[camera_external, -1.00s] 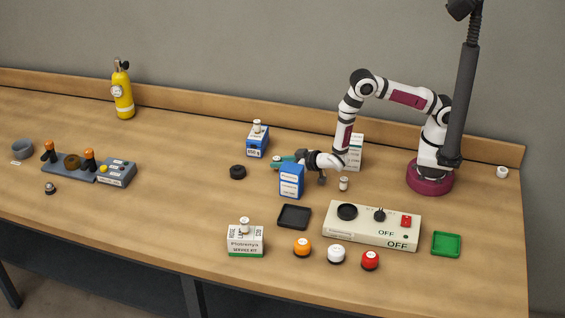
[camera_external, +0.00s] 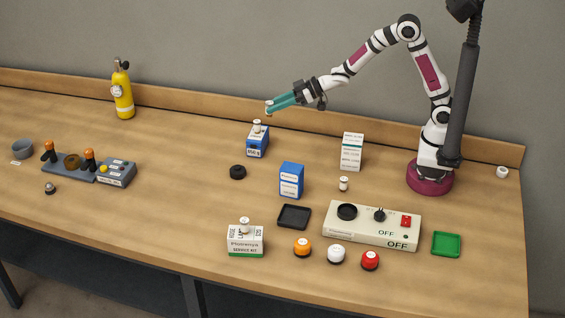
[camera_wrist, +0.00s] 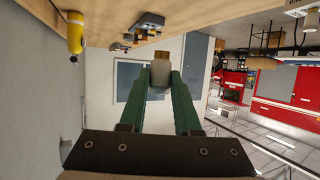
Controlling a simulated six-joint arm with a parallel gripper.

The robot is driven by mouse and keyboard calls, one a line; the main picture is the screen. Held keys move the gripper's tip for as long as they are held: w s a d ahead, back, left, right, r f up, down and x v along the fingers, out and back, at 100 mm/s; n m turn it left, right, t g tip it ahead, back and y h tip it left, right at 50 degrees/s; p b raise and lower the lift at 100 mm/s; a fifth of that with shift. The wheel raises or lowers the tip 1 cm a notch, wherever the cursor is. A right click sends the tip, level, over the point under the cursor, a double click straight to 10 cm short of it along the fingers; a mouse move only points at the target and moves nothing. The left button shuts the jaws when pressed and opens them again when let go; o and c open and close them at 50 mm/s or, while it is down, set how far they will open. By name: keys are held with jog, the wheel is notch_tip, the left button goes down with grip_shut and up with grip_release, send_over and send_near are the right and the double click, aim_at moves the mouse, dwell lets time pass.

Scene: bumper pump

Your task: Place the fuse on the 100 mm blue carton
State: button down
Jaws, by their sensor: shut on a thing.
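My gripper (camera_external: 272,107) is raised above and behind the shorter blue carton. Its green fingers are shut on a small pale fuse with a tan end (camera_wrist: 160,70), seen between the fingertips in the wrist view. The fuse also shows at the fingertips in the external view (camera_external: 269,104). The shorter blue carton (camera_external: 257,146) has a similar fuse (camera_external: 257,126) on its top. A taller blue carton (camera_external: 291,181) stands nearer the front, and its top looks bare. I cannot read which carton is 100 mm.
A white carton (camera_external: 352,152) stands at the back. Another white carton (camera_external: 246,243) bears a fuse (camera_external: 244,225), and one more fuse (camera_external: 343,184) stands on the table. A black ring (camera_external: 237,172), a black tray (camera_external: 294,217) and a control box (camera_external: 372,228) are nearby.

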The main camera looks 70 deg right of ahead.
jog(key=s+d+n+g+y, duration=0.3)
jog(key=s+n+g+y, duration=0.15)
jog(key=s, duration=0.65)
jog(key=n, duration=0.1)
send_over(296, 165)
jog(key=shift+y, duration=0.35)
jog(key=f, duration=0.7)
jog(key=shift+d, duration=0.3)
jog(key=f, duration=0.4)
jog(key=shift+a, duration=0.4)
jog(key=shift+f+t, duration=0.2)
jog(key=shift+t, duration=0.05)
jog(key=shift+f, duration=0.1)
jog(key=shift+f, duration=0.1)
jog(key=c, duration=0.6)
grip_release()
